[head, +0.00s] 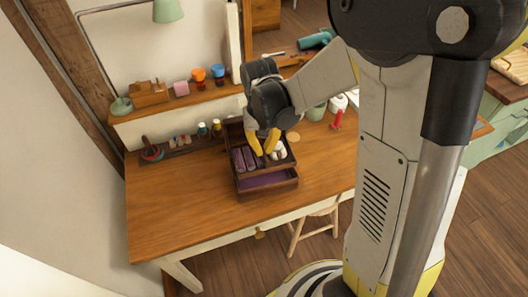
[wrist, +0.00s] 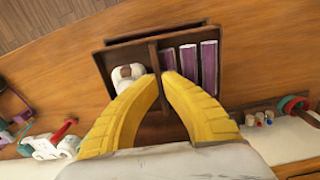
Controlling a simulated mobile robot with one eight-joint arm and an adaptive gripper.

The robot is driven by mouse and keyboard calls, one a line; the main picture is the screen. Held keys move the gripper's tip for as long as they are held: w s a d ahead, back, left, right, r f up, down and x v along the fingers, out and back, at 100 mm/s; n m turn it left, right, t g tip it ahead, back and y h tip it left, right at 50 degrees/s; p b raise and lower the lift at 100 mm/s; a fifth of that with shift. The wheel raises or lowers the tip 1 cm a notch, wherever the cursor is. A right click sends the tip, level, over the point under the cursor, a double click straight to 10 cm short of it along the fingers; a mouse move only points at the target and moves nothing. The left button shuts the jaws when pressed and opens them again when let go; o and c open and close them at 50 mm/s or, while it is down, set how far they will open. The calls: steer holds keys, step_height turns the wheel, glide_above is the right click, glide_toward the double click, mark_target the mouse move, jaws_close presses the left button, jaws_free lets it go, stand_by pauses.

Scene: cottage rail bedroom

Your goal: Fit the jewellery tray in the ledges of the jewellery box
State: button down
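The dark wooden jewellery box (head: 238,187) stands on the desk, with a purple-lined drawer (head: 268,180) pulled out at its front. The jewellery tray (wrist: 128,57) has a middle divider, purple padded rolls on one side and white items on the other. It lies at the top of the box in the head view; I cannot tell whether it rests on the ledges, which are hidden. My gripper (head: 263,153) points down over the tray. In the wrist view its yellow fingertips (wrist: 160,76) are close together on either side of the divider, closed on it.
The wooden desk (head: 180,215) is clear to the left and front. A red-handled item (head: 337,120) and white containers stand right of the box. A stool (head: 312,230) is below the desk.

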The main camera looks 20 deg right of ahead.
mark_target(263, 158)
steer(key=shift+d, duration=0.15)
steer(key=shift+f+b, duration=1.85)
steer(key=shift+f, duration=0.25)
steer(key=shift+f+b, duration=1.2)
steer(key=shift+f, duration=0.1)
stand_by(0.4)
steer(key=shift+f, duration=0.2)
steer(key=shift+f+b, duration=0.35)
steer(key=shift+b, duration=0.15)
stand_by(0.4)
steer(key=c, duration=1.5)
jaws_free()
steer(key=shift+c, duration=0.2)
steer(key=shift+r, duration=0.1)
